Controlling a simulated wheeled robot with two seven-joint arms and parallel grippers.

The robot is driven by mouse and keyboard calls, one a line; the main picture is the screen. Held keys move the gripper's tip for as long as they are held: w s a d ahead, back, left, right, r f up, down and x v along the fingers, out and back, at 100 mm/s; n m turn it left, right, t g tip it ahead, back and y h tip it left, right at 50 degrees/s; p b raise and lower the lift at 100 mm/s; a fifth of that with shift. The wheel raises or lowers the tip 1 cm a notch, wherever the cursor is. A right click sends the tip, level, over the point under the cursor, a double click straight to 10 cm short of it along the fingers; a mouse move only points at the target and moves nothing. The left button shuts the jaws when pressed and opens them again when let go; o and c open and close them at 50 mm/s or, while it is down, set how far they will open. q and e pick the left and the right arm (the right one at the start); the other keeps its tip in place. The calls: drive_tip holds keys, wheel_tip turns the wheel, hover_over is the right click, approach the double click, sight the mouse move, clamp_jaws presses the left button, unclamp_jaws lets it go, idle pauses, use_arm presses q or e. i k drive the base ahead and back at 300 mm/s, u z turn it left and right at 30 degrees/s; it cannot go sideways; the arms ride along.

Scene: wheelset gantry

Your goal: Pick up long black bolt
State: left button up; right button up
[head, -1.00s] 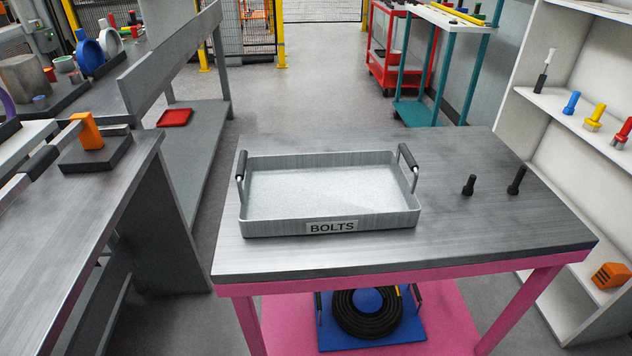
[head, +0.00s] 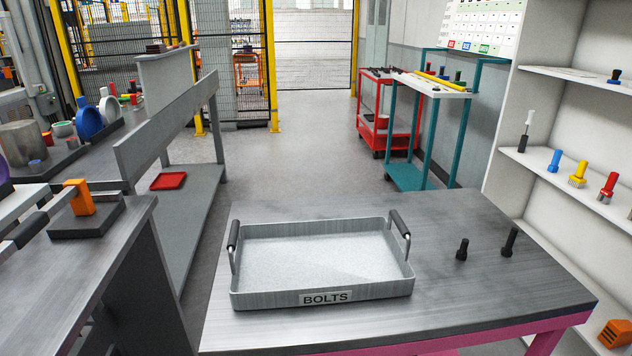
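Two black bolts stand upright, heads down, on the right part of the metal-topped table (head: 480,300). The longer black bolt (head: 509,242) is the right one, nearer the shelf. The shorter black bolt (head: 462,249) stands just left of it. Both are apart from the tray and from each other. Neither of my grippers shows in the head view.
A grey tray labelled BOLTS (head: 240,299), with two black handles, sits empty on the table's left half. A grey workbench (head: 130,225) is at left. The aisle floor (head: 300,150) behind the table is clear.

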sight(507, 251)
drive_tip(key=u, duration=2.85)
drive_tip(key=k, duration=1.3)
drive_tip(key=z, duration=0.35)
